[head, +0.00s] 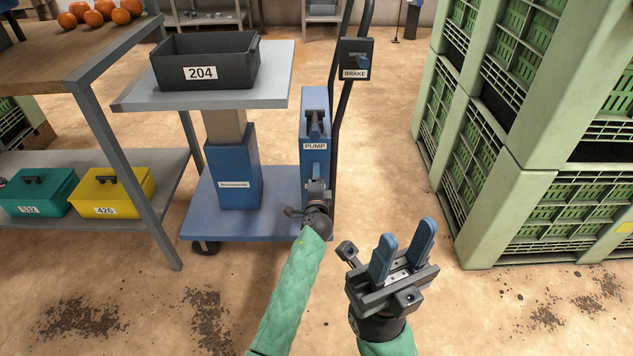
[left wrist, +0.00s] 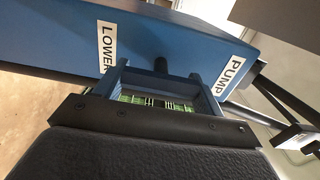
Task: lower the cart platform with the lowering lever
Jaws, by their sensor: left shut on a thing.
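The cart's grey platform (head: 274,85) stands raised on a blue column (head: 233,178) above a blue base (head: 275,205), with a black crate (head: 212,75) marked 204 on it. The blue pump housing (head: 315,100) stands at the cart's right. My left gripper (head: 318,188) is low against that housing, below the PUMP label. In the left wrist view its fingers (left wrist: 160,75) straddle a dark lever (left wrist: 160,64) between the LOWER and PUMP labels; the gripper is shut on it, though the contact is partly hidden. My right gripper (head: 403,250) is open and empty, right of the cart.
A BRAKE box (head: 355,60) sits on the cart's black handle. A workbench (head: 60,60) with tomatoes stands at left, with a teal box (head: 38,190) and a yellow box (head: 112,190) on its lower shelf. Stacked green crates (head: 490,130) stand at right. Floor between is clear.

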